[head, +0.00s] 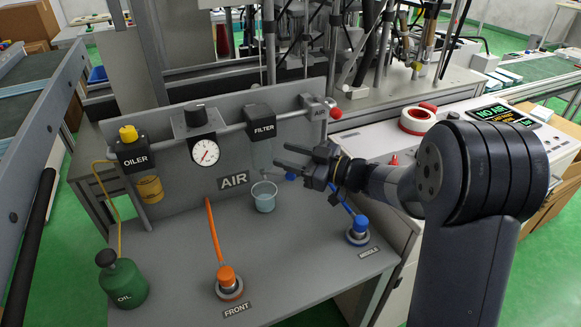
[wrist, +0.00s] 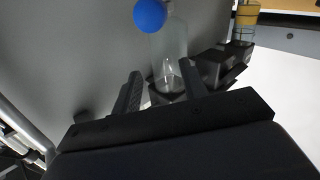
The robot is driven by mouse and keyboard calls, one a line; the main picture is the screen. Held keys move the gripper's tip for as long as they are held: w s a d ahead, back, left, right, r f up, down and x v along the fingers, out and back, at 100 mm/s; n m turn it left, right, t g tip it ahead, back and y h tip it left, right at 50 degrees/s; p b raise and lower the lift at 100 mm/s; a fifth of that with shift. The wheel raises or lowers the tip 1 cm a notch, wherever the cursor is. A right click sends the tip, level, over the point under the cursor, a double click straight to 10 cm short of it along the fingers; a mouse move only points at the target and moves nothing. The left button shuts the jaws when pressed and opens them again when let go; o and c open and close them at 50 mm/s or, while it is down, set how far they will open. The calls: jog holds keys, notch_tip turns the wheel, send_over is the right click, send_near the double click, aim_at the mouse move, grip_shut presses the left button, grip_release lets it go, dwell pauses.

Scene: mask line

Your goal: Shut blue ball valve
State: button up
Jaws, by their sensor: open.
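The blue valve (head: 358,227) stands at the right of the grey panel's base, by the MIDDLE label. A thin blue lever (head: 347,206) slants from it up and left, and its far part is hidden behind my gripper. A blue ball (head: 291,176) shows just below my gripper; it also shows at the top of the wrist view (wrist: 150,14), beyond the fingertips. I cannot tell whether it joins the lever or the filter. My gripper (head: 283,156) is open and empty beside the clear FILTER bowl (head: 262,152). Its fingers (wrist: 162,85) are apart in the wrist view.
An orange valve (head: 226,276) with a raised lever stands at the FRONT label. A cup (head: 264,197) sits below the filter. A gauge (head: 204,152), an oiler (head: 133,152) and a green oil can (head: 122,278) are to the left. The base between the valves is clear.

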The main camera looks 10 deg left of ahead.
jog(key=shift+r+p, duration=0.35)
jog(key=shift+r, duration=1.6)
jog(key=shift+s+d+f+b, duration=0.1)
jog(key=shift+s+d+b, duration=0.1)
jog(key=shift+d+b, duration=0.1)
jog(key=c, duration=0.3)
jog(key=s+d+n+t+b, duration=0.1)
jog(key=s, duration=0.1)
jog(key=s+d+f+n+t+h+b, duration=0.1)
jog(key=s+d+n+b, duration=0.1)
jog(key=s+d+f+n+h+b, duration=0.1)
jog(key=s+d+b, duration=0.1)
jog(key=shift+d+f+n+t, duration=0.1)
jog(key=shift+f+n+t, duration=0.1)
jog(key=shift+n+t, duration=0.15)
grip_shut()
jog(key=s+d+f+n+t+h+b, duration=0.25)
jog(key=s+d+f+n+b, duration=0.2)
jog(key=s, duration=0.35)
jog(key=w+d+b+x, duration=0.2)
jog(key=b+x, duration=0.1)
jog(key=x, duration=1)
jog(key=shift+w+f+n+b, duration=0.2)
jog(key=shift+n+b, duration=0.1)
